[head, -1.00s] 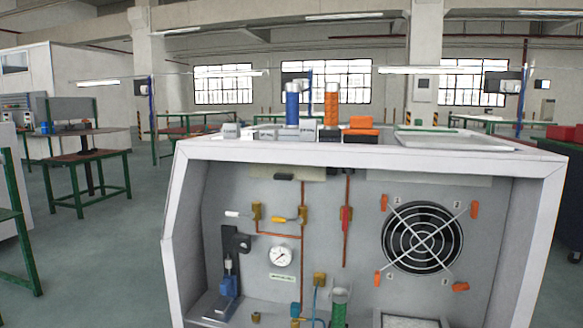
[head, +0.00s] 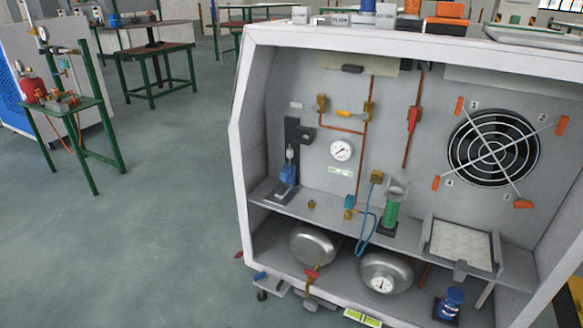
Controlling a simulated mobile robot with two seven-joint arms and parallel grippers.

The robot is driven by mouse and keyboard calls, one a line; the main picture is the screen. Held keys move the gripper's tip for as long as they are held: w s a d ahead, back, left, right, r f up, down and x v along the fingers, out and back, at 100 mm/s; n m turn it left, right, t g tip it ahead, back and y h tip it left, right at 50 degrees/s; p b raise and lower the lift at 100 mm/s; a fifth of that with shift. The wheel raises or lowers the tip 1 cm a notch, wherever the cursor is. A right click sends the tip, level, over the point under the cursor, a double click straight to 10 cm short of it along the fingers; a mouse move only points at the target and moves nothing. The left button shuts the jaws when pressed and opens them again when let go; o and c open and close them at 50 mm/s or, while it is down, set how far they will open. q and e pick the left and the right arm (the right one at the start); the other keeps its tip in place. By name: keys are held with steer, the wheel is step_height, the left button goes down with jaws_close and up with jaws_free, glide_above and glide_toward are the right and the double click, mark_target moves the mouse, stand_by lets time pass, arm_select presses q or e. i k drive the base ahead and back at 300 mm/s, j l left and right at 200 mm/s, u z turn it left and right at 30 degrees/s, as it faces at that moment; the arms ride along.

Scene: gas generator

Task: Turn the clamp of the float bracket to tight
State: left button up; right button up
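A black upright bracket (head: 293,136) stands at the left of the cabinet's back panel, with a small blue part (head: 288,174) and a pale vertical piece low on its front. It looks like the float bracket, but I cannot be sure. Its clamp is too small to make out, so I cannot tell whether it is tight or loose. Neither of my grippers is in view.
The white cabinet (head: 240,120) holds a gauge (head: 342,150), a round fan grille (head: 493,148), a green cylinder (head: 391,212) on the shelf and two metal tanks (head: 314,243) below. A green-legged table (head: 85,140) stands at left. Open floor (head: 170,240) lies left of the cabinet.

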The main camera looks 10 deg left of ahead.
mark_target(304, 140)
steer(key=i+j+z, duration=0.95)
steer(key=j, duration=0.15)
steer(key=k+l, duration=0.05)
